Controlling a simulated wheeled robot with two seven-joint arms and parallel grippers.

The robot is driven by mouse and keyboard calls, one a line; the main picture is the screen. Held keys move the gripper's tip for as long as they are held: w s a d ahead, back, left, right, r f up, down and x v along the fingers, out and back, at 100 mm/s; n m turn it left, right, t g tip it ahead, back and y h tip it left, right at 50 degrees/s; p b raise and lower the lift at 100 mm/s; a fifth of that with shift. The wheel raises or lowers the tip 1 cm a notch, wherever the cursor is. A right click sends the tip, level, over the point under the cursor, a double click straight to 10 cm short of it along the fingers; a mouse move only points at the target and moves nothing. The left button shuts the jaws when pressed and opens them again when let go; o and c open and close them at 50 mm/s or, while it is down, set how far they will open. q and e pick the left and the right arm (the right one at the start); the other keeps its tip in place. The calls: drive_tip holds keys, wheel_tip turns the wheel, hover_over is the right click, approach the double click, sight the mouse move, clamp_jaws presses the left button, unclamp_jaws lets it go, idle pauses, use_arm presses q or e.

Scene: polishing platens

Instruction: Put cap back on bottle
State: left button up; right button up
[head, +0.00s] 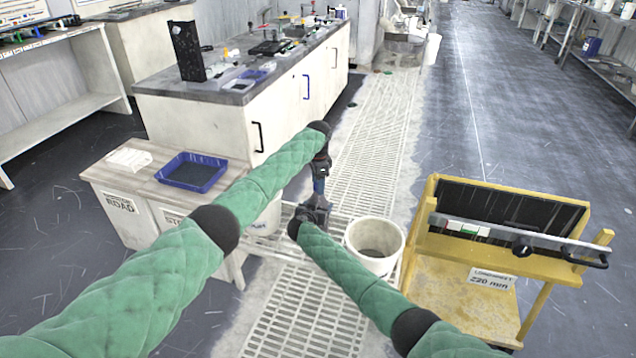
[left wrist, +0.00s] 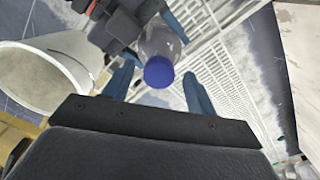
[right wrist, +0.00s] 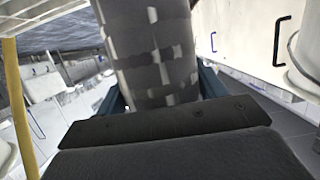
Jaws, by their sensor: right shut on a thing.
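In the left wrist view a clear bottle (left wrist: 160,42) points toward the camera, with a blue cap (left wrist: 158,73) at its near end. I cannot tell whether the cap is seated or only resting there. My left gripper (head: 319,190) points down, with its blue fingers spread on both sides of the cap and gaps visible. My right gripper (head: 316,209) is just below it, shut on the bottle's body. In the right wrist view a grey, patchy cylinder, apparently the bottle, stands between the fingers (right wrist: 160,100). The head view hides most of the bottle behind my grippers.
A white bucket (head: 374,262) stands right of my grippers on the grating. A yellow cart (head: 465,290) is further right. A blue tray (head: 191,171) lies on a low cabinet at left. A bench (head: 235,97) with a dark top stands behind. The aisle at right is clear.

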use_arm(q)
drive_tip(key=shift+r, duration=0.1)
wheel_tip(320, 180, up, 12)
idle(0.6)
use_arm(e)
drive_tip(key=o, duration=1.9)
drive_tip(key=shift+o, duration=0.2)
drive_tip(key=shift+s, duration=0.1)
use_arm(q)
drive_tip(key=shift+r, duration=0.1)
use_arm(e)
drive_tip(key=v, duration=0.7)
drive_tip(key=shift+s, duration=0.25)
drive_tip(key=shift+a, duration=0.1)
